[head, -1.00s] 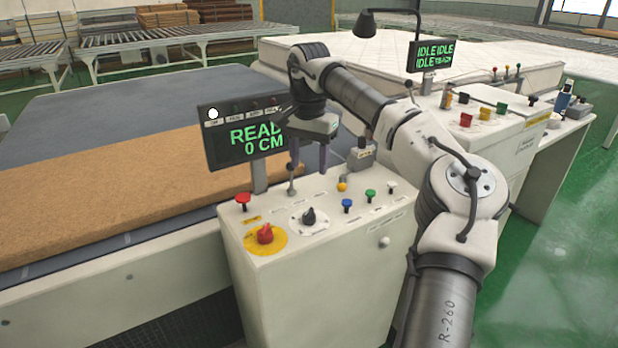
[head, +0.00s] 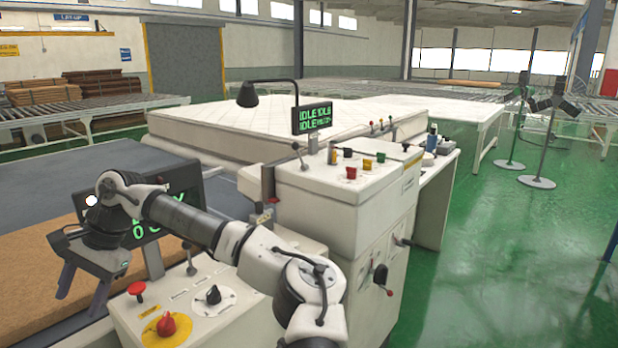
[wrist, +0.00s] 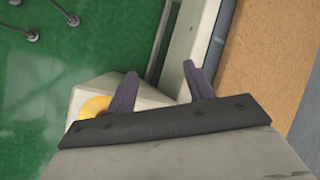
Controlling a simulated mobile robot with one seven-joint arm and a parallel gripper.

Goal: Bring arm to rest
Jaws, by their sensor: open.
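My gripper (head: 81,300) is at the lower left of the head view, fingers pointing down and spread apart with nothing between them. It hangs in front of the display (head: 180,205), hiding much of its green text, and left of the near control console (head: 205,325). In the wrist view my gripper (wrist: 160,70) shows two separate grey fingers. Below them are the pale console (wrist: 150,97), part of a yellow disc (wrist: 96,105), green floor and brown board (wrist: 262,50).
A red mushroom button (head: 136,289), a red knob (head: 166,324) and a black knob (head: 213,295) stand on the near console. A second console (head: 335,205) with an IDLE display (head: 312,118) is beyond. A white mattress (head: 215,122) lies behind. Green floor is open at right.

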